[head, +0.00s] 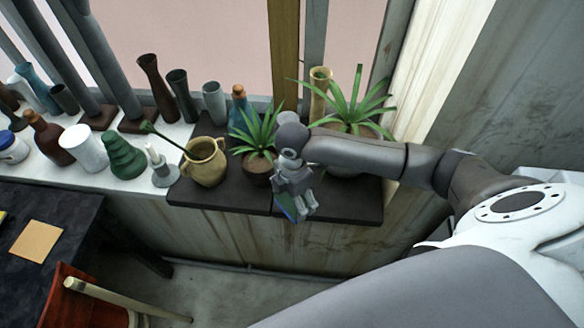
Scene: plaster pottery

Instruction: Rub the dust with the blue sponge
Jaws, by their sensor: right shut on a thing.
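My right gripper (297,207) is at the front edge of the dark shelf, in front of the potted plants. It is shut on a small blue thing, which looks like the blue sponge (287,208); only part of it shows between the fingers. The dark shelf (222,201) runs along below the window. I cannot make out any dust on it at this size. My left gripper is not in the head view.
A yellow-beige jug (206,162) and a small potted plant (257,172) stand left of the gripper. A larger plant (350,112) stands behind my arm. Bottles and a white cup (84,148) crowd the white sill. A dark table (75,222) is at lower left.

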